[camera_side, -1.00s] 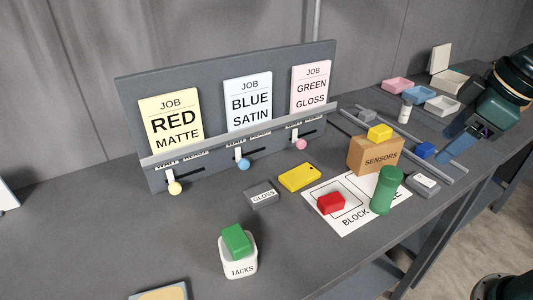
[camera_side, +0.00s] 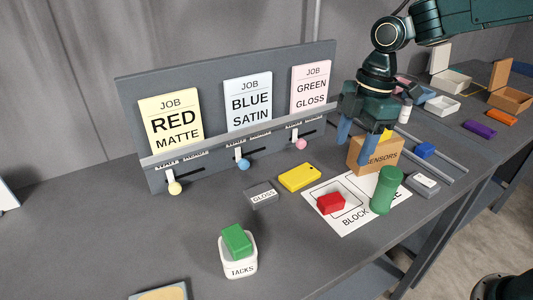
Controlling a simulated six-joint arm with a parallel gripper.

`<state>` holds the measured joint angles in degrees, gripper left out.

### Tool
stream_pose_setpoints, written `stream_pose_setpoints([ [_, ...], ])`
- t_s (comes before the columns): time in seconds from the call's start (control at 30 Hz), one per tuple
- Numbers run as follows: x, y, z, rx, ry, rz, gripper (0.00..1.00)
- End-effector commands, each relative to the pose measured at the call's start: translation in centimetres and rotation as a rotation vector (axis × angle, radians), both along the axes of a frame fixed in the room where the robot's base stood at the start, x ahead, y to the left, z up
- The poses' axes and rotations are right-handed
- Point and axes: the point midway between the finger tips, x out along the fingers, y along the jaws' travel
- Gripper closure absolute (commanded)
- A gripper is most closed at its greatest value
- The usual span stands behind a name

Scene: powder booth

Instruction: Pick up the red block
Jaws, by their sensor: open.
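The red block (camera_side: 331,204) lies on a white printed sheet (camera_side: 345,228) marked "BLOCK", inside a drawn outline. My gripper (camera_side: 354,154) points down with its two blue fingers apart and nothing seen between them. In the picture it is above and to the right of the red block, in front of the cardboard "SENSORS" box (camera_side: 385,160) and partly hiding it. It does not touch the red block. How far the fingertips are from the box is hard to tell.
A green cylinder (camera_side: 386,190) stands on the sheet, right of the red block. A yellow case (camera_side: 297,177) and a grey "GLOSS" block (camera_side: 262,196) lie left. A yellow block (camera_side: 387,135) is on the box. A green block (camera_side: 237,239) sits in the "TACKS" cup (camera_side: 239,265).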

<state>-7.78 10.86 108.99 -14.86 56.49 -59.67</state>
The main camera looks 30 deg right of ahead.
Motion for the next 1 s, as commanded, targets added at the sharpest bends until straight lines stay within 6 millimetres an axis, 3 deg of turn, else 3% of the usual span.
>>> stream_pose_setpoints([
  [0.43, 0.2, 0.3, -1.3, 0.001, 0.006, 0.019, 0.42],
  [1.0, 0.4, 1.4, -8.3, 0.001, 0.003, 0.018, 0.42],
])
